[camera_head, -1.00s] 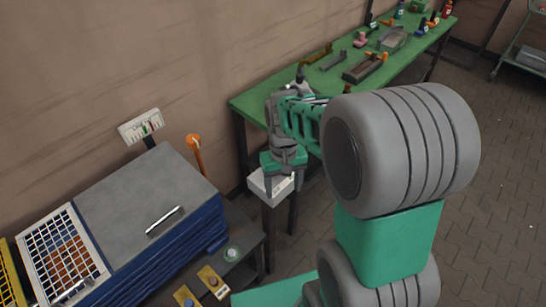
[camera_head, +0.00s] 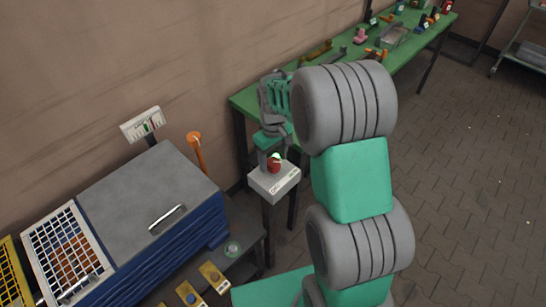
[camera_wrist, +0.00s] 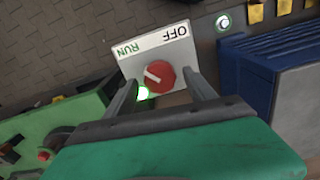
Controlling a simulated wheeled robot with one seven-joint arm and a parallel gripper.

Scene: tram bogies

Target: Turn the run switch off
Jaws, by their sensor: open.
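The run switch is a red round knob (camera_head: 274,165) with a white pointer, on a white box (camera_head: 282,185) atop a post. In the wrist view the knob (camera_wrist: 164,82) sits on the plate (camera_wrist: 190,52) marked OFF and RUN, upside down there. The pointer slants towards the upper left, on the RUN side. A green lamp beside the knob is lit (camera_wrist: 143,92). My gripper (camera_head: 271,160) is over the box. In the wrist view its open fingers (camera_wrist: 164,78) stand either side of the knob; contact cannot be told.
A blue cabinet (camera_head: 190,225) with a grey top stands left of the post. A green workbench (camera_head: 330,75) with several parts runs along the wall behind the box.

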